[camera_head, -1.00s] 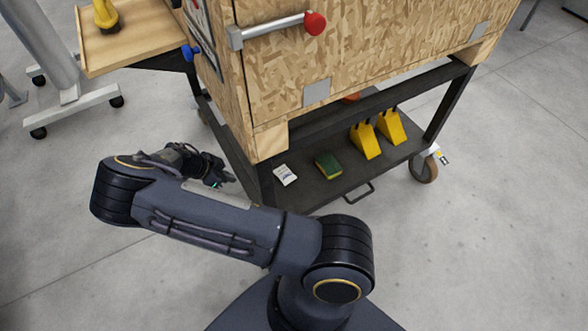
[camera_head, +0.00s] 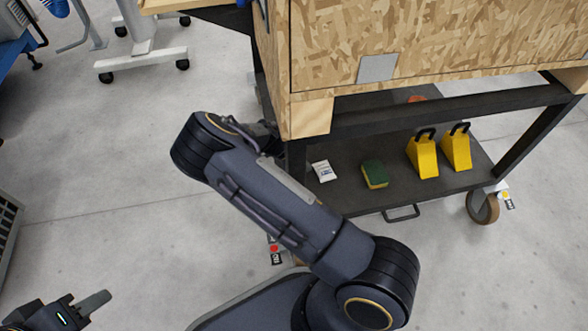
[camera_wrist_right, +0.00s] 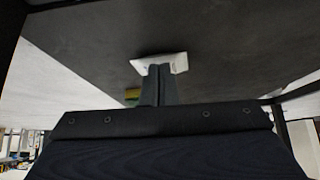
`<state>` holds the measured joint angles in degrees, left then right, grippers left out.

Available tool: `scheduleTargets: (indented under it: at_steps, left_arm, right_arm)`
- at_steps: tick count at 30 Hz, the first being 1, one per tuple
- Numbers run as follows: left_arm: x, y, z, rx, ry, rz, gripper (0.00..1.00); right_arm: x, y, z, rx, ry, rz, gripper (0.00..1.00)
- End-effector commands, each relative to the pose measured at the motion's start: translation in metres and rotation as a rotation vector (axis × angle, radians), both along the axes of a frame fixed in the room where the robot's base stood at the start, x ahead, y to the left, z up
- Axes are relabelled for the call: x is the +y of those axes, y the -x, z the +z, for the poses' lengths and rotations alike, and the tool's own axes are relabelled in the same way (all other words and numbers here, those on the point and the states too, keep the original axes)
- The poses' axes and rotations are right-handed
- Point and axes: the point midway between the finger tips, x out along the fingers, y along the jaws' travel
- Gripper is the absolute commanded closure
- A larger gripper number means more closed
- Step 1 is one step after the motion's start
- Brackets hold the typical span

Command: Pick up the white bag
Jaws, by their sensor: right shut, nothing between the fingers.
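The small white bag (camera_head: 323,170) lies on the cart's dark lower shelf, near its left end in the head view. In the right wrist view the white bag (camera_wrist_right: 172,63) is just beyond the tips of my right gripper (camera_wrist_right: 159,68), whose fingers are together and empty. Whether the tips touch the bag is unclear. In the head view the right gripper is mostly hidden behind its arm, by the cart's left corner. My left gripper (camera_head: 92,304) is at the lower left, away from the cart; its finger opening is unclear.
A green and yellow sponge (camera_head: 374,175) and two yellow wedge-shaped blocks (camera_head: 423,158) lie right of the bag on the lower shelf (camera_head: 345,198). A large wooden box (camera_head: 430,45) stands above. A dark post and front rail border the shelf. The floor in front is clear.

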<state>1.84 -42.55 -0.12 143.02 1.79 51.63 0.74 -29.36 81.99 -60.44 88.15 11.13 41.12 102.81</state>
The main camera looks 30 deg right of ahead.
Motion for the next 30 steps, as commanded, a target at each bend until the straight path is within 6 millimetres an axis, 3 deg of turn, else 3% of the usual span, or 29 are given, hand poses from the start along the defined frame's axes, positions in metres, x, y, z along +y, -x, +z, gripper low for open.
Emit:
scheduleTargets:
  at_steps: [3, 9, 12, 30]
  left_arm:
    - [0.000, 0.000, -0.014, 0.000, 0.000, 0.000, 0.64]
    - [0.000, 0.000, -0.026, 0.000, 0.000, 0.000, 0.64]
    - [0.000, 0.000, -0.036, 0.001, 0.000, 0.000, 0.64]
    - [0.000, 0.000, -0.032, 0.000, 0.000, 0.000, 0.64]
  right_arm:
    - [-0.025, 0.008, -0.004, -0.002, -0.002, -0.005, 1.00]
    - [-0.056, 0.018, -0.004, -0.001, -0.001, -0.003, 1.00]
    - [-0.053, 0.017, -0.012, -0.001, -0.001, 0.001, 1.00]
    - [-0.055, 0.019, -0.020, 0.001, -0.004, 0.000, 1.00]
